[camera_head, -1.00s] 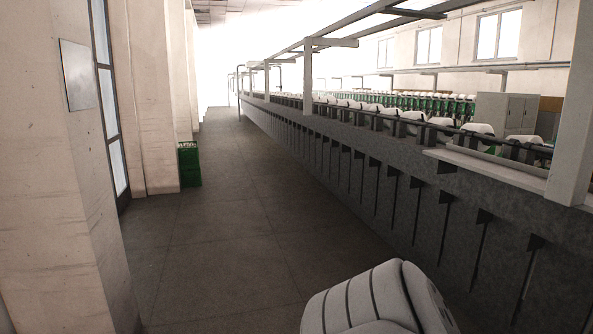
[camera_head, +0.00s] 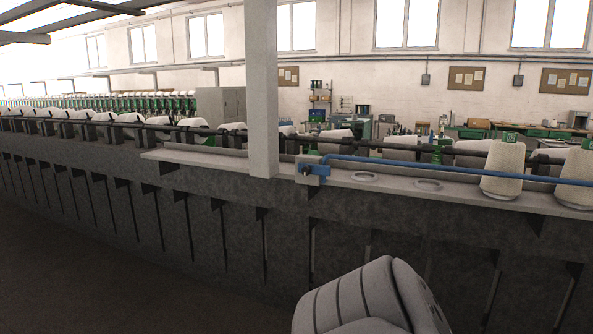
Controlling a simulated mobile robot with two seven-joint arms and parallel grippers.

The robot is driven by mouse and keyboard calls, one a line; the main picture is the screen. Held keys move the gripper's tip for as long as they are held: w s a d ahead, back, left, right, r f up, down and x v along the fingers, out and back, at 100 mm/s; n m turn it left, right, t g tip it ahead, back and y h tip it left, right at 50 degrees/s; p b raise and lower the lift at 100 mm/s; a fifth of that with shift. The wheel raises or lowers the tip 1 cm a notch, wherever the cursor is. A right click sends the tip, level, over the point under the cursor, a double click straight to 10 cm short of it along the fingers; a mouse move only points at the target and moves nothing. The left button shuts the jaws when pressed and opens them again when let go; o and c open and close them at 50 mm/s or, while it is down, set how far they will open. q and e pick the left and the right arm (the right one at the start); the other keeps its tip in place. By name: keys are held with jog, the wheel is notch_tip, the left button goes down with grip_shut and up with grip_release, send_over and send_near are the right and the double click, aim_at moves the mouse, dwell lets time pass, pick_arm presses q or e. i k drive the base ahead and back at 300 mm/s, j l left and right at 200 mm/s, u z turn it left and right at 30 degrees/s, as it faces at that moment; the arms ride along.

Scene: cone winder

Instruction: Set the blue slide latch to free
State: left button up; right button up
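A small blue part (camera_head: 306,168) sits on a light grey box (camera_head: 317,166) on the machine's ledge, just right of the pale post. It may be the blue slide latch, but it is too small to tell its setting. A blue bar (camera_head: 450,170) runs from near this box to the right edge. Neither gripper is in view. Only a rounded white part of my own body shows at the bottom, well below the box.
A pale ledge (camera_head: 215,164) runs along the dark grey machine front (camera_head: 210,235). Dark floor (camera_head: 60,285) is free at lower left.

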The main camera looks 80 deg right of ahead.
aim_at(306, 169)
jog(key=z, duration=2.65)
